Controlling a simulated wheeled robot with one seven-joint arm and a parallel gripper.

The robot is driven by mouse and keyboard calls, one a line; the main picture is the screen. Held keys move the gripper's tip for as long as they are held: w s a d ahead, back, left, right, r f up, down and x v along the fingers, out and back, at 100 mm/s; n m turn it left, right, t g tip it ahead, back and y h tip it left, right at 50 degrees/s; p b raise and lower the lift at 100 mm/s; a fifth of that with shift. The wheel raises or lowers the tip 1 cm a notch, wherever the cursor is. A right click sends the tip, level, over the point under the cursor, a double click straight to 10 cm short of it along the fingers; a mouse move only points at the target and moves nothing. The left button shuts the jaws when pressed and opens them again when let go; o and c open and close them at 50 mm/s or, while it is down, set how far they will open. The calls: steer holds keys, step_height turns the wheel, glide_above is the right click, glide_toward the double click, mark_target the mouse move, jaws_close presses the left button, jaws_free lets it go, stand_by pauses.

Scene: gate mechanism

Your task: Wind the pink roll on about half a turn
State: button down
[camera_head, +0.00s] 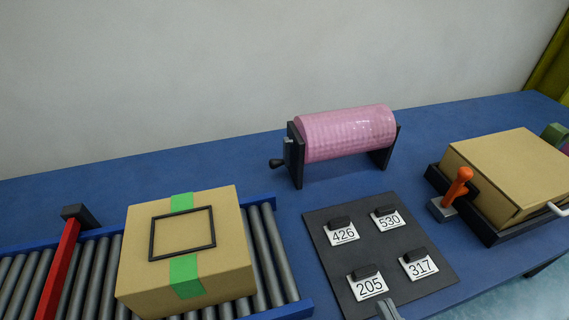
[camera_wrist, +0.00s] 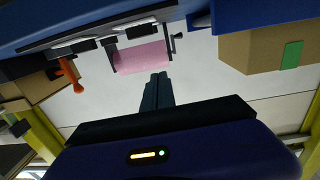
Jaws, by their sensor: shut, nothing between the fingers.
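The pink roll (camera_head: 346,132) lies level between two black end stands at the back of the blue table. Its crank, with a dark handle knob (camera_head: 277,163), is on the left end and points left and slightly down. In the wrist view, which looks upside down, the pink roll (camera_wrist: 141,57) is beyond the fingers, with its crank (camera_wrist: 178,36) on the right. My gripper (camera_wrist: 157,76) is shut and empty, apart from the roll and crank. In the head view, a grey tip of my gripper (camera_head: 388,309) shows at the bottom edge, by the tag board.
A dark board (camera_head: 388,245) with several numbered tags lies in front of the roll. A taped carton (camera_head: 183,250) sits on a roller conveyor (camera_head: 267,262) with a red bar (camera_head: 60,270) at left. A box (camera_head: 510,165) and orange lever (camera_head: 460,184) stand at right. Table left of the crank is clear.

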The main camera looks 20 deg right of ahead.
mark_target(277, 166)
steer(key=w+r+n+y+p, duration=0.15)
steer(key=w+n, duration=0.25)
steer(key=w, duration=0.4)
steer(key=w+r+n, duration=0.3)
steer(key=w, duration=0.5)
steer(key=w+r+n+p, duration=0.15)
steer(key=w+n, duration=0.25)
steer(key=w, duration=0.4)
steer(key=w+a+f+n+g+y, duration=0.1)
steer(key=w+a+f+n, duration=0.1)
steer(key=w+n, duration=0.1)
steer(key=w+a+f+n+g+p, duration=0.1)
steer(key=w+a+f+n, duration=0.1)
steer(key=w, duration=0.3)
steer(key=w+a+f+n+g+y+p, duration=0.1)
steer(key=w+a+f+n, duration=0.1)
steer(key=w+f+n, duration=0.1)
steer(key=shift+w+f+n+y, duration=0.2)
steer(key=shift+w+n+y, duration=0.15)
steer(key=shift+w+n, duration=0.45)
steer(key=shift+p+x, duration=0.35)
steer(key=shift+x, duration=0.5)
steer(key=shift+f, duration=0.1)
